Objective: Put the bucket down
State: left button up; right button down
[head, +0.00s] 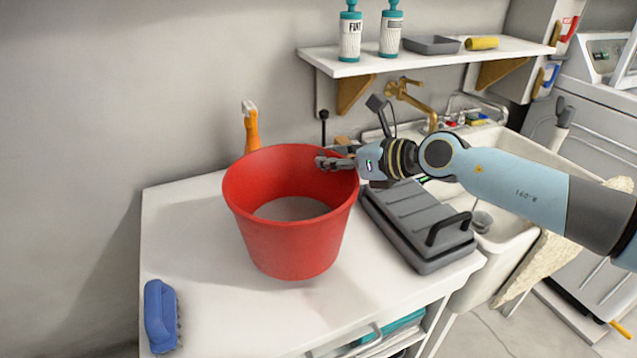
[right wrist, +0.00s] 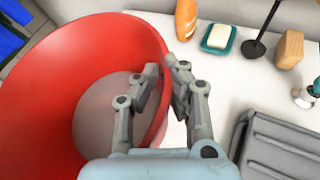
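The red bucket (head: 290,235) is upright over the white counter, its open top facing up and looking empty inside. I cannot tell for sure whether its base touches the counter or hangs slightly above it. My right gripper (head: 338,161) is at the bucket's right rim. In the right wrist view, the gripper's fingers (right wrist: 162,72) straddle the wall of the bucket (right wrist: 60,75), one inside and one outside, closed on the rim. My left gripper is not in view.
The white counter (head: 205,308) is clear in front of the bucket. A blue brush (head: 160,316) lies at its front left. A grey case (head: 415,222) lies close on the right, beside the sink (head: 510,175).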

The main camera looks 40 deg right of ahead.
aim_at(305, 185)
jog(key=shift+w+a+f, duration=0.25)
jog(key=shift+a+f, duration=0.05)
jog(key=shift+a, duration=0.15)
jog(key=shift+w+a+f, duration=0.2)
jog(key=shift+a+f, duration=0.05)
jog(key=shift+a, duration=0.15)
jog(key=shift+f+b, duration=1.05)
jog(key=shift+f, duration=1)
jog(key=shift+f, duration=0.15)
jog(key=c, duration=1.5)
grip_release()
